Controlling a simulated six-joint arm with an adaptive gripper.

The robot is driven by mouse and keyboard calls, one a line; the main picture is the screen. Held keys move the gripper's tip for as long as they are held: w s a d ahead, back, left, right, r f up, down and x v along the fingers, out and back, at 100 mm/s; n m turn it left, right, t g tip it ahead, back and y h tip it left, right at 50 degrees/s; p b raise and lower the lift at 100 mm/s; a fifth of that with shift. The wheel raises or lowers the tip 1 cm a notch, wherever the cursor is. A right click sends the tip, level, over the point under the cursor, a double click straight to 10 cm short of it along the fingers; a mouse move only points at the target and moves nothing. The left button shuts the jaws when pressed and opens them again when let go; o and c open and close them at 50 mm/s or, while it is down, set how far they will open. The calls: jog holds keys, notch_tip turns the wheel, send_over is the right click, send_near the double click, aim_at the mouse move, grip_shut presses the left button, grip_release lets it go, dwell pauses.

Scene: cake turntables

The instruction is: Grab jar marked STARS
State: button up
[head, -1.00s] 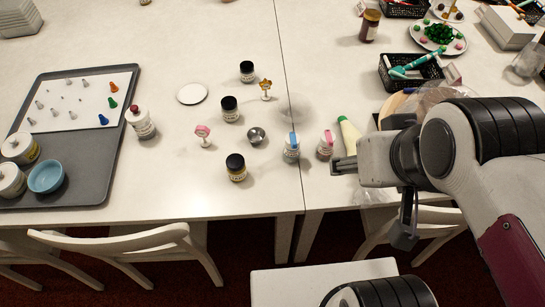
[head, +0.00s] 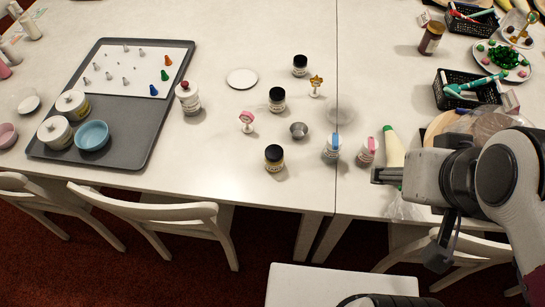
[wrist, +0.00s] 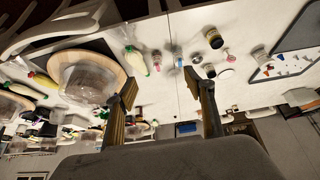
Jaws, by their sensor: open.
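No lettering is legible, so I cannot tell which jar is marked STARS. Three dark-lidded jars stand on the table in the head view: a back one (head: 300,66), a middle one (head: 277,100) and a front one (head: 274,158). A blue-topped jar (head: 331,149) and a pink-topped jar (head: 367,152) stand to their right. A larger white jar with a red knob (head: 187,98) stands beside the tray. My gripper (head: 386,176) is right of these jars, nearest the pink-topped one. In the wrist view its fingers (wrist: 165,98) are apart, with nothing between them.
A small metal cup (head: 299,130), a pink topper (head: 247,121) and a gold topper (head: 316,85) stand among the jars. A green-tipped white bottle (head: 394,150) is just behind my gripper. A grey tray (head: 130,150) lies left. Table is clear left of the front jar.

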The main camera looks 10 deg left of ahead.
jog(key=shift+o, duration=0.6)
jog(key=shift+w+a, duration=0.1)
jog(key=m+t+y, duration=0.2)
jog(key=t+y, duration=0.1)
jog(key=y, duration=0.1)
send_over(274, 159)
jog(key=w, duration=0.3)
notch_tip(274, 159, down, 6)
jog(key=f, duration=0.1)
jog(key=w+a+f+m+t+h, duration=0.2)
jog(key=a+f+h, duration=0.15)
jog(key=f, duration=0.65)
jog(key=shift+s+d+f+n+t+h, duration=0.15)
jog(key=shift+s+f+t+h, duration=0.65)
jog(key=shift+s+f, duration=0.65)
jog(key=shift+s+d+f+n+t+h, duration=0.15)
jog(key=shift+s+f+t+h, duration=0.7)
jog(key=shift+f, duration=1)
jog(key=shift+s+d+f+n+t+h, duration=0.15)
jog(key=shift+s+f+t+h, duration=0.65)
jog(key=shift+s+f, duration=0.75)
jog(key=shift+s+d+f+n+t+y, duration=0.15)
jog(key=shift+s+f+n+t, duration=0.05)
jog(key=shift+s+f+t, duration=0.4)
jog(key=shift+s+d+f+n+t+y, duration=0.15)
jog(key=shift+s+f+t, duration=0.25)
jog(key=shift+s, duration=0.3)
